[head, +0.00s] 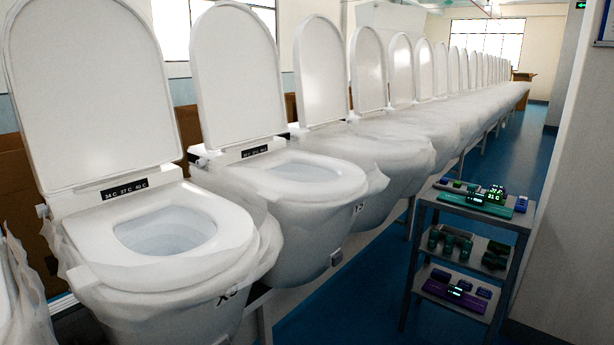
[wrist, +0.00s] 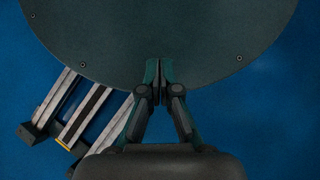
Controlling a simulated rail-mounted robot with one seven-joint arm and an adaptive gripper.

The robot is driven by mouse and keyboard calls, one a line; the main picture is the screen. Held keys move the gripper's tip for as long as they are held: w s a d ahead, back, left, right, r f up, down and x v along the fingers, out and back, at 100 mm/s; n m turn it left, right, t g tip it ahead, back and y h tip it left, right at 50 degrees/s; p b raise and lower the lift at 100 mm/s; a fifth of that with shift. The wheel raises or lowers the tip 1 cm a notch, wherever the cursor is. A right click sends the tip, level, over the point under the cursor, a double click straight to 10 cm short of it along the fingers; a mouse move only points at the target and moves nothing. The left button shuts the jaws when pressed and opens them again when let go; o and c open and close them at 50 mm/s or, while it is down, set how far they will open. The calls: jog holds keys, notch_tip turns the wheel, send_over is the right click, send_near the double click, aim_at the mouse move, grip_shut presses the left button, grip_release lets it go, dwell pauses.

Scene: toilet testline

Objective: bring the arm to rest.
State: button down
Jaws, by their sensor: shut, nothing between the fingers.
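My gripper (wrist: 159,72) shows in the wrist view, with its two fingers together at the tips and nothing between them. Below and around it are a dark round plate and blue floor. The gripper touches no toilet or cart in that view. The arm and gripper do not show in the head view.
A long row of white toilets with raised lids, the nearest one (head: 160,240) wrapped in plastic film, runs from the left into the back. A grey shelf cart (head: 411,262) with several small devices stands at the right. Blue floor (head: 345,300) lies between. A wall bounds the right edge.

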notch_tip(320, 180, up, 15)
jog(key=w+t+p, duration=0.1)
jog(key=p, duration=1.5)
jog(key=shift+w+f+p, duration=0.15)
jog(key=shift+w+p, duration=0.05)
jog(key=shift+p, duration=0.2)
